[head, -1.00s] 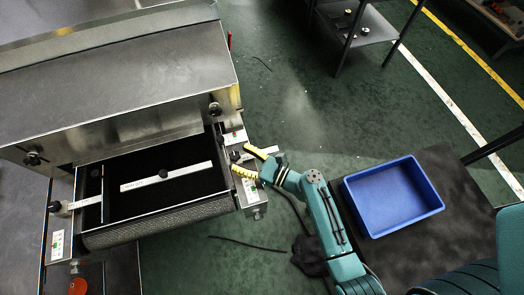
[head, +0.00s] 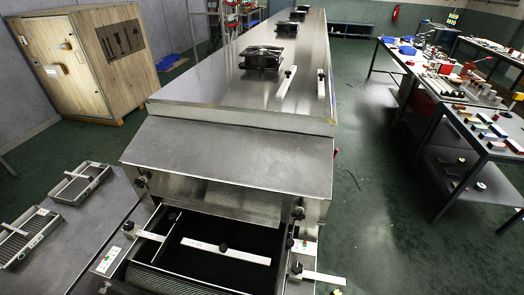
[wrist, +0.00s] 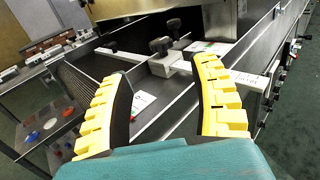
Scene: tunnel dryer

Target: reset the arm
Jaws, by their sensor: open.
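My gripper (wrist: 162,70) shows in the wrist view with its two yellow ridged fingers spread wide. Nothing is between the fingers. Beyond them are the dryer's side rail with black knobs (wrist: 160,46) and white labelled plates. In the head view only a small yellow bit at the bottom edge, right of the dryer mouth, may be a fingertip; the rest of my arm is out of that picture. The tunnel dryer (head: 235,165) is a long steel housing with a black belt (head: 212,262) at its near end. A white bar (head: 225,251) lies across the belt.
Two wire-bottomed trays (head: 80,183) lie on a grey surface at the left. A wooden crate (head: 88,65) stands at the back left. A workbench (head: 450,90) with tools and coloured blocks stands on the right.

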